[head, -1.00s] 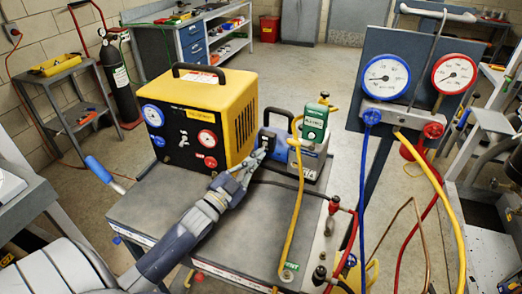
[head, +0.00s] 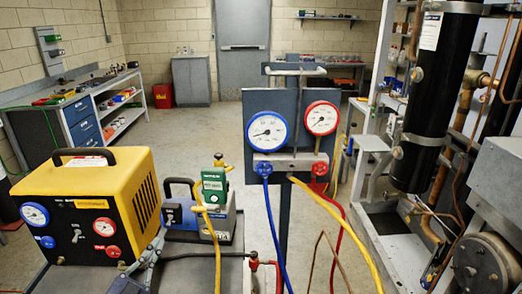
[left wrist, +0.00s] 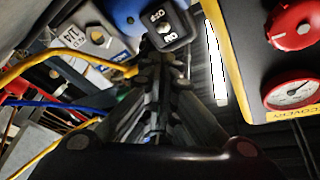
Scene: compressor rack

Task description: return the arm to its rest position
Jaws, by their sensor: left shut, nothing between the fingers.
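My left gripper (head: 158,240) is low in the head view, shut and empty. It is in front of the gap between the yellow recovery machine (head: 90,182) and the blue pump (head: 180,222). In the left wrist view its fingers (left wrist: 160,62) are together, just below a black on/off switch (left wrist: 166,28) in the picture; I cannot tell whether they touch it. The yellow machine's red knob (left wrist: 295,26) and red gauge (left wrist: 290,90) are at the right there. Most of the left arm is out of the head view. My right gripper is not in view.
A green device (head: 213,187) with a yellow hose stands by the pump. A gauge panel (head: 252,100) with blue, red and yellow hoses stands to the right. The compressor rack (head: 425,120) fills the right side. Open floor (head: 190,130) lies behind the cart.

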